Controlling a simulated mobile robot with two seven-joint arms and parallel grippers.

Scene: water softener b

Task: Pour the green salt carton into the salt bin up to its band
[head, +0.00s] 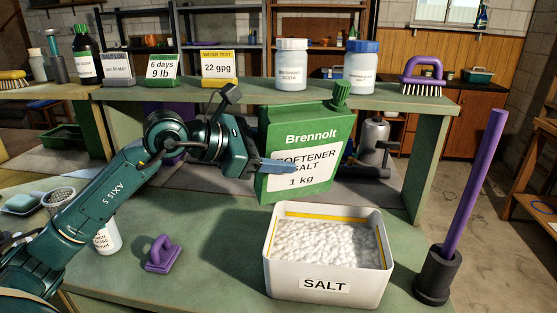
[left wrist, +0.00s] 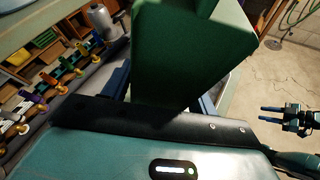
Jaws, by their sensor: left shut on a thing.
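The green salt carton (head: 312,135), labelled "Brennolt Softener Salt 1 kg", is held nearly upright, tilted a little, just behind the salt bin. Its green spout (head: 341,93) is at the top right. My left gripper (head: 275,166) is shut on the carton from the left; the carton's green side fills the upper middle of the left wrist view (left wrist: 185,50). The white salt bin (head: 322,290) stands on the green bench. White salt (head: 325,243) lies in it, close below the yellow band (head: 320,219). No salt is seen falling. My right gripper (left wrist: 285,116) shows with fingers apart.
A purple rod in a black holder (head: 436,275) stands right of the bin. A purple-handled tool (head: 163,254) lies to the left. A raised shelf (head: 405,103) behind holds bottles, signs and a purple brush (head: 422,76).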

